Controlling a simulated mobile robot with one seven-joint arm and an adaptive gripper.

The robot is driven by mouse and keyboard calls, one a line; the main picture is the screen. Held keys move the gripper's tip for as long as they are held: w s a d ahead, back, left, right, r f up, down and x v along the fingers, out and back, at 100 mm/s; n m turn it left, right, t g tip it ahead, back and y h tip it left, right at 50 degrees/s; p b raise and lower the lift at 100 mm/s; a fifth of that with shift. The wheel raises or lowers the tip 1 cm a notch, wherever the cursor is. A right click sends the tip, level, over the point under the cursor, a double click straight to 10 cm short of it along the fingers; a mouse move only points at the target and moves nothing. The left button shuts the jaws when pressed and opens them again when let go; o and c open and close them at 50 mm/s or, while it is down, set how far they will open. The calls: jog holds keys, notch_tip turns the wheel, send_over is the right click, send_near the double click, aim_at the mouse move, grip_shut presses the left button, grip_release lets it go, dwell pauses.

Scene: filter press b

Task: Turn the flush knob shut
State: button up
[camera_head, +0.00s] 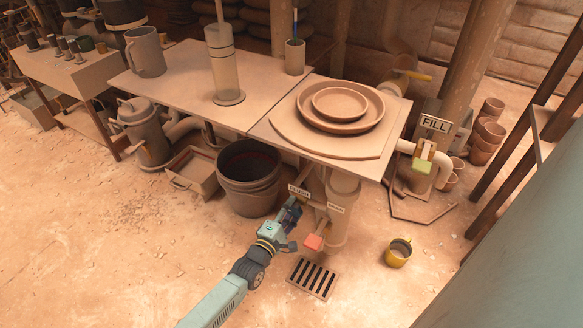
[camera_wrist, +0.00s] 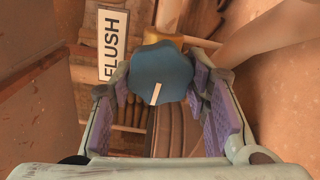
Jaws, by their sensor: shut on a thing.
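The blue, lobed flush knob (camera_wrist: 162,68) is in the middle of the wrist view, in front of a brass-coloured fitting. A white mark on its face points toward the bottom of the picture, leaning slightly. My gripper (camera_wrist: 160,84) has its purple-padded fingers on the left and right sides of the knob and is shut on it. A FLUSH sign (camera_wrist: 110,43) stands left of the knob. In the head view my gripper (camera_head: 291,212) is below the FLUSH label (camera_head: 299,191), under the table, and hides the knob.
An orange-red handle (camera_head: 314,242) sits close right of my gripper, below another label (camera_head: 336,209). A dark bucket (camera_head: 248,190) stands close on the left. A floor grate (camera_head: 312,277) and a yellow mug (camera_head: 398,252) are nearby. The table (camera_head: 262,125) overhangs behind. The front floor is open.

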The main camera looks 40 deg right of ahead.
jog(key=m, duration=0.5)
jog(key=shift+r+m, duration=0.15)
jog(key=shift+m, duration=0.15)
jog(key=m, duration=0.4)
jog(key=shift+r+m, duration=0.1)
jog(key=shift+m, duration=0.3)
jog(key=shift+s+m, duration=0.1)
jog(key=shift+m, duration=0.2)
jog(key=o, duration=1.2)
jog(key=v, duration=1.2)
